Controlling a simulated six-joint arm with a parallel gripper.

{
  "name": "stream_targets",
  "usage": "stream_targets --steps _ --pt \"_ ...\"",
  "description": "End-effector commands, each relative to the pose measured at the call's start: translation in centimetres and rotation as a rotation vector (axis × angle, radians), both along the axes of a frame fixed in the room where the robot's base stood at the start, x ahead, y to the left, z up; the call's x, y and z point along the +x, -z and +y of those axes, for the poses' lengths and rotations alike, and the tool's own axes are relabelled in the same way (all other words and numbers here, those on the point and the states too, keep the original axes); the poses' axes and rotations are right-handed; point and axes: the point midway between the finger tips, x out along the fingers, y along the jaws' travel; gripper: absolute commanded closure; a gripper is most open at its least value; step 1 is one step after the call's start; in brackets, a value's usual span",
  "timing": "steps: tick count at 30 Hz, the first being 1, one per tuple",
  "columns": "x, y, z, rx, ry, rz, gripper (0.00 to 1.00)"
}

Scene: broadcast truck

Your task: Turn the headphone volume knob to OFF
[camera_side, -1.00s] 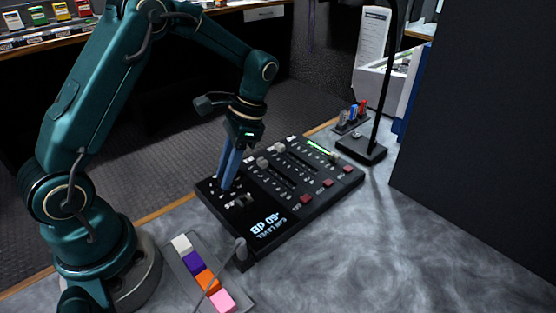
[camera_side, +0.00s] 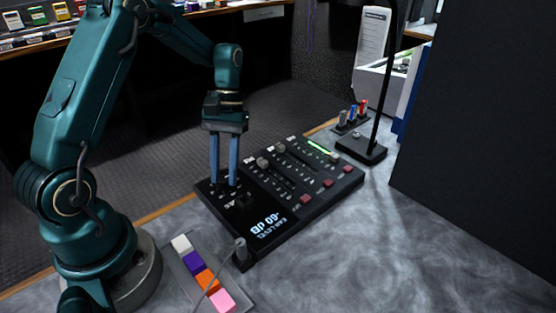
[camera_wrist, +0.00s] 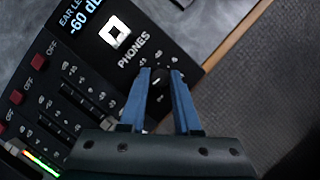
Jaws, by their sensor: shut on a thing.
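A black mixer panel (camera_side: 300,222) lies on the grey worktop. The headphone volume knob (camera_wrist: 158,86) is small and dark, set in the part marked PHONES in the wrist view. My gripper (camera_side: 224,184) points down with its two blue fingers on the panel's near-left part. In the wrist view my gripper (camera_wrist: 160,72) has a finger on each side of the knob, shut on it. The fingers hide the knob in the side view and cover part of its scale in the wrist view. The pointer's setting is unclear. The display (camera_wrist: 83,16) reads EAR LEVEL -60 dB.
Faders and red OFF buttons (camera_wrist: 38,61) fill the rest of the panel. A tray with coloured blocks (camera_side: 208,279) lies at the front left. A black stand (camera_side: 361,148) and a small rack of coloured items (camera_side: 352,115) stand behind right. The right worktop is clear.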

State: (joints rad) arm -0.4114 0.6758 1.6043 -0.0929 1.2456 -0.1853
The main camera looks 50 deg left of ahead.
Motion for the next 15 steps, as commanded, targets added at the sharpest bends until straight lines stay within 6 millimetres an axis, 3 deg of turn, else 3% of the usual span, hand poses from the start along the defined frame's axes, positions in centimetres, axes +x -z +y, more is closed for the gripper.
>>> stream_targets --steps 15 --pt "-0.38 -0.03 0.14 -0.002 -0.493 0.004 1.0"
